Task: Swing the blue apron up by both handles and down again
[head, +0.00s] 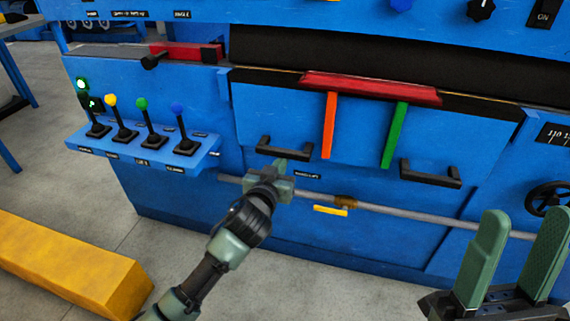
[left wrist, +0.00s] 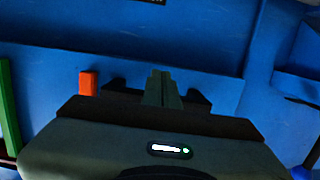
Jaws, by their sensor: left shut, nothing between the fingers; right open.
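The blue apron (head: 270,118) hangs on the front of the machine and carries two black handles. My left gripper (head: 281,165) is shut and empty, its fingertips just below the left handle (head: 285,148). In the left wrist view the shut fingers (left wrist: 162,88) overlap the middle of that handle (left wrist: 117,84); I cannot tell whether they touch it. The right handle (head: 430,175) is free. My right gripper (head: 526,225) is open and empty, at the lower right, apart from the right handle.
An orange lever (head: 329,125) and a green lever (head: 395,135) hang in front of the apron from a red bar (head: 370,88). A grey rod (head: 400,210) runs below. A shelf with several small levers (head: 150,148) is at left, a yellow beam (head: 70,265) on the floor, a black handwheel (head: 546,198) at right.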

